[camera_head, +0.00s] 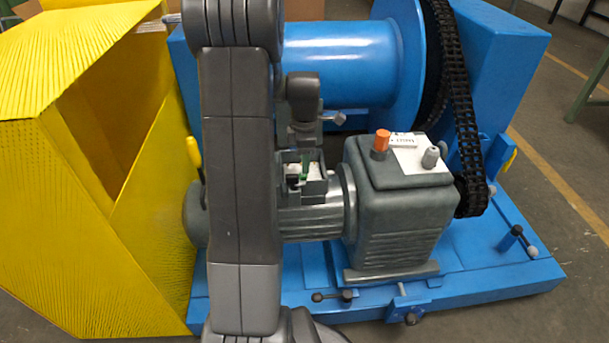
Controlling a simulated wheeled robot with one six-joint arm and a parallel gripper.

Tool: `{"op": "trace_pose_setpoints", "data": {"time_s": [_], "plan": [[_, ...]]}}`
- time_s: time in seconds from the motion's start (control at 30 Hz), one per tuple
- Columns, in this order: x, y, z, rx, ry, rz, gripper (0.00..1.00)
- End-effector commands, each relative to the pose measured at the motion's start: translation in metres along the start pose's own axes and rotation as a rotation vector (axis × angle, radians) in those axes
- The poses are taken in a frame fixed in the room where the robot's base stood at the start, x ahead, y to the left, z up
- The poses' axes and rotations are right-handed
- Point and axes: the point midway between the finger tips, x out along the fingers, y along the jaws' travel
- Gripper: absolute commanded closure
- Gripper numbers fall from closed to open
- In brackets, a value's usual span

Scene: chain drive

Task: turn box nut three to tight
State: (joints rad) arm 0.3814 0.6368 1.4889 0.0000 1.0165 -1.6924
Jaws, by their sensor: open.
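An open terminal box (317,190) sits on top of the grey ribbed motor (315,222), left of the gearbox. Small green and dark parts show inside it; single box nuts are too small to tell apart. My gripper (304,153) points down right above the box, its tips at or just over the opening. It is open, and I see nothing held in it. Whether it touches a nut cannot be made out. My own arm crosses the picture from top to bottom and hides the motor's left part.
The dark grey gearbox (400,215) with an orange cap (381,141) and a grey knob (430,157) stands close right. A blue drum (345,60) and black chain (459,95) are behind. A yellow guard (60,215) stands at left.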

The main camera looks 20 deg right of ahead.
Motion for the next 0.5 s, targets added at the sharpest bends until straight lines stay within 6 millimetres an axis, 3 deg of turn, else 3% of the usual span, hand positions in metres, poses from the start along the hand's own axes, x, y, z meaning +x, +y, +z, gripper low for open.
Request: {"op": "trace_pose_setpoints", "data": {"time_s": [0.03,0.2,0.5], "plan": [[0.014,-0.001,0.0,0.0,0.0,-0.002,0.56],[0.036,0.0,0.0,0.0,0.0,0.0,0.56],[0.046,0.0,0.0,0.0,0.0,0.001,0.56]]}}
